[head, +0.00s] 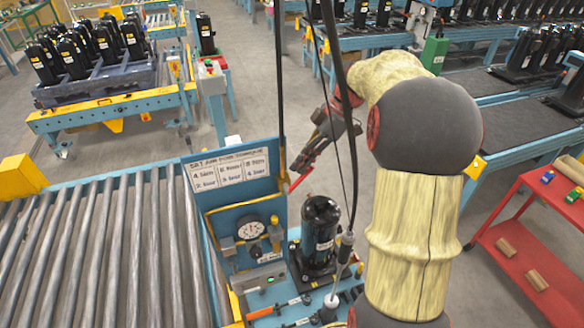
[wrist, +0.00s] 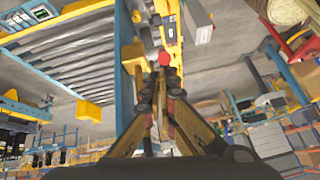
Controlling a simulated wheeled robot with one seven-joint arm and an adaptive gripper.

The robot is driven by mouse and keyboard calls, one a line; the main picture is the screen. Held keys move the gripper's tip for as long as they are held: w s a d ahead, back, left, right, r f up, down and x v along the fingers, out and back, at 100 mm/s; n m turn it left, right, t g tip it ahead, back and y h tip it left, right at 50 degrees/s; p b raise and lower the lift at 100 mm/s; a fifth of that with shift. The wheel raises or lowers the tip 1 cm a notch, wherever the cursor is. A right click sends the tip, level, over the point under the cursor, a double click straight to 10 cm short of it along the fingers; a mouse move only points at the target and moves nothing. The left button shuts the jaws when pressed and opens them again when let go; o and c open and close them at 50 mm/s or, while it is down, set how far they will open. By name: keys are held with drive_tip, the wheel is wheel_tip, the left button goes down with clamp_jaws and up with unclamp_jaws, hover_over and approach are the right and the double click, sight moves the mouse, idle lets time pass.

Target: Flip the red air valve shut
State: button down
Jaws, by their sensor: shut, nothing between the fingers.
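A red lever (head: 300,180), likely the air valve's handle, sticks out from the right edge of the blue sign panel (head: 231,185) in the head view. It slants up to the right. In the wrist view a red rounded piece (wrist: 165,59) sits just beyond my fingertips, beside a yellow part. My gripper (head: 299,164) is shut and empty, pointing down to the left, close above the lever. The wrist view shows its fingers together (wrist: 160,88). I cannot tell whether they touch the lever. The valve body is mostly hidden behind the panel.
A round gauge (head: 250,229) is on the panel's front. Dark cables hang near my gripper. A roller conveyor (head: 110,250) lies left and a red cart (head: 535,240) right. Open floor lies behind.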

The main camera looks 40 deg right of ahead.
sight(310, 169)
drive_tip(key=shift+y, duration=0.6)
drive_tip(key=d+f+b, duration=0.1)
drive_tip(key=b, duration=0.1)
drive_tip(key=s+d+f+b, duration=0.1)
drive_tip(key=shift+d+f+b, duration=0.35)
drive_tip(key=shift+d+f, duration=0.05)
drive_tip(key=d+f+b, duration=0.1)
drive_tip(key=f+b, duration=0.1)
drive_tip(key=b, duration=0.1)
drive_tip(key=shift+s+d+f, duration=0.2)
drive_tip(key=shift+d+f, duration=0.05)
drive_tip(key=shift+d, duration=0.1)
drive_tip(key=shift+f, duration=0.2)
